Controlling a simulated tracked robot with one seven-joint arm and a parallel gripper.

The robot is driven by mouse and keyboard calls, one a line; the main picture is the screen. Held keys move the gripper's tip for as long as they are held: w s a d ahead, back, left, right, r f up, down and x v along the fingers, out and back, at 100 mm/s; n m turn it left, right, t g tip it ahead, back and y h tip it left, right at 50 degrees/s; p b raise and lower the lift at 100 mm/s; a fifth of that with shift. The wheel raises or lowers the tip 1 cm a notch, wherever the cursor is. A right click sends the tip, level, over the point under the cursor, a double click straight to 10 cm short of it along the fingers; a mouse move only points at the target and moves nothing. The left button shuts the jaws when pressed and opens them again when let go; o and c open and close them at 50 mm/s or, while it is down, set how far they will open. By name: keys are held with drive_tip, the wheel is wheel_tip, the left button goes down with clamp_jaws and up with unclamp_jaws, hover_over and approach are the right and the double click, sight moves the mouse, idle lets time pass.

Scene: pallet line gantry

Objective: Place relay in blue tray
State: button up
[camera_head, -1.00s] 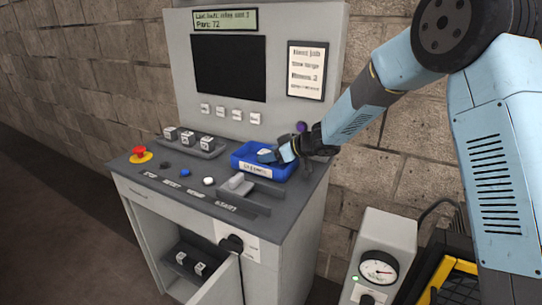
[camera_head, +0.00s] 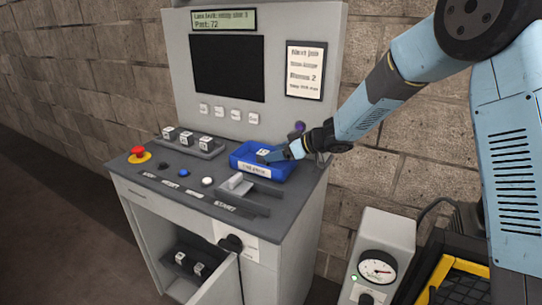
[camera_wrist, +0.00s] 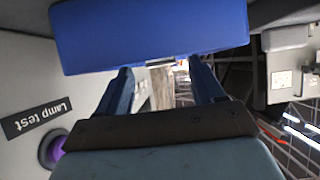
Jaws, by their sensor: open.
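The blue tray (camera_head: 277,173) stands on the console top, at the right end of the panel. A relay (camera_head: 263,152), a small dark block with a white top label, shows inside the tray. My gripper (camera_head: 274,156) is at the tray's right side, with its fingertips over the inside beside the relay. In the wrist view the blue tray (camera_wrist: 150,35) fills the top, and the two fingers of my gripper (camera_wrist: 160,72) stand apart with a gap between them. Part of the relay is hidden by the finger.
Three more relays (camera_head: 187,137) sit in a grey rack at the console's back left. Further relays lie on the cabinet's lower shelf (camera_head: 185,262), its door (camera_head: 222,285) open.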

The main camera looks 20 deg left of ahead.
drive_tip(key=w+d+r+m+t+h, duration=0.15)
drive_tip(key=d+r+t, duration=0.25)
drive_tip(key=d+r, duration=0.45)
drive_tip(key=w+d+r+m+t+h, duration=0.1)
drive_tip(key=w+d+r+m+t, duration=0.3)
drive_tip(key=d, duration=0.7)
drive_tip(key=s+d+r+m+t+h, duration=0.1)
drive_tip(key=s+d+r+m+h, duration=0.2)
drive_tip(key=d, duration=0.5)
drive_tip(key=s+d+r+m+t+h, duration=0.1)
drive_tip(key=d+r+h, duration=0.25)
drive_tip(key=d, duration=0.45)
drive_tip(key=s+d+r+m+g+h, duration=0.15)
drive_tip(key=s+d+m+h, duration=0.25)
drive_tip(key=s+d, duration=0.7)
drive_tip(key=s+d+f+m+g, duration=0.1)
drive_tip(key=s+d+f+g, duration=0.1)
drive_tip(key=s, duration=0.7)
drive_tip(key=s+d+f+m+g, duration=0.2)
drive_tip(key=s+d, duration=0.1)
drive_tip(key=s, duration=0.6)
drive_tip(key=shift+s+d+y, duration=0.15)
drive_tip(key=shift+s+y, duration=0.25)
drive_tip(key=shift+f, duration=0.1)
